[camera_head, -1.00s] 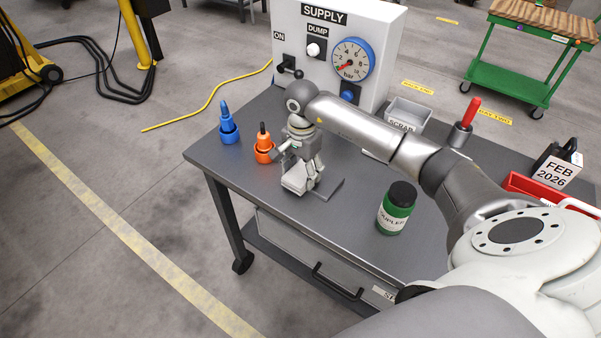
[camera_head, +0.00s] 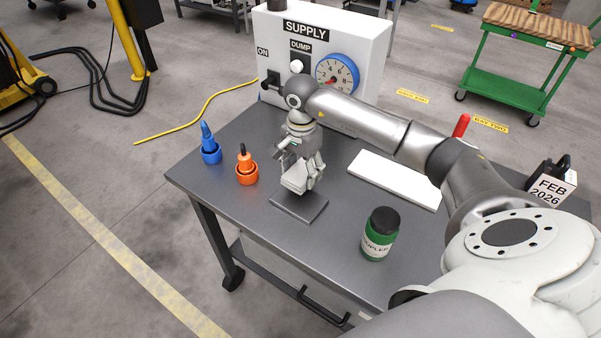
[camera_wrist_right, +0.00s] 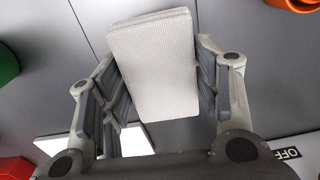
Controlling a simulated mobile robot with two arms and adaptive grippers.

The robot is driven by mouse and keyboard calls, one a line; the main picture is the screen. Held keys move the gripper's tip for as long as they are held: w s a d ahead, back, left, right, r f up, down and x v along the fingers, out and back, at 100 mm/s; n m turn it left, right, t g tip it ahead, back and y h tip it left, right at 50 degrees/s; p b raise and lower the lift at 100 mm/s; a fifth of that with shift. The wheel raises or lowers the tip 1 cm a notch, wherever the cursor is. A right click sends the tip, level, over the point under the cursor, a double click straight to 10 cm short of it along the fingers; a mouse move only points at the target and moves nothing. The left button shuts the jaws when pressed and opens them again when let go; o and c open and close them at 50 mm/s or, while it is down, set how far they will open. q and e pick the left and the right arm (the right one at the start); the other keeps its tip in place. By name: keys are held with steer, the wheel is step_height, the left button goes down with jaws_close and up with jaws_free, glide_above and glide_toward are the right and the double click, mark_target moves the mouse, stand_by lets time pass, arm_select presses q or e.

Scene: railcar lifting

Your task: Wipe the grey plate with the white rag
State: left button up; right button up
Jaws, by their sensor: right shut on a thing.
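The white rag (camera_head: 295,179) is a small folded pad held in my right gripper (camera_head: 304,170). In the right wrist view the rag (camera_wrist_right: 155,65) shows a ribbed weave between the two fingers of the gripper (camera_wrist_right: 160,85). The grey plate (camera_head: 300,206) is a thin, flat square on the table near its front edge. The rag appears to be just above the plate, with a visible gap in the head view. The gripper and rag cover the plate's far part. My left gripper is not in view.
A white board (camera_head: 393,178) lies behind the bottle. The supply panel (camera_head: 325,50) rises at the back.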

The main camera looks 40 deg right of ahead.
step_height(320, 180, up, 2)
steer(key=shift+a+r+p, duration=0.1)
steer(key=shift+p, duration=0.3)
steer(key=shift+r+p, duration=0.45)
steer(key=shift+r, duration=0.2)
steer(key=shift+r+p, duration=0.3)
steer(key=shift+r, duration=0.45)
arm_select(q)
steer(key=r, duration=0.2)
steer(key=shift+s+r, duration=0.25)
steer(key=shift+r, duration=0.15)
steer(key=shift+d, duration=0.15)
arm_select(e)
steer(key=shift+f, duration=0.1)
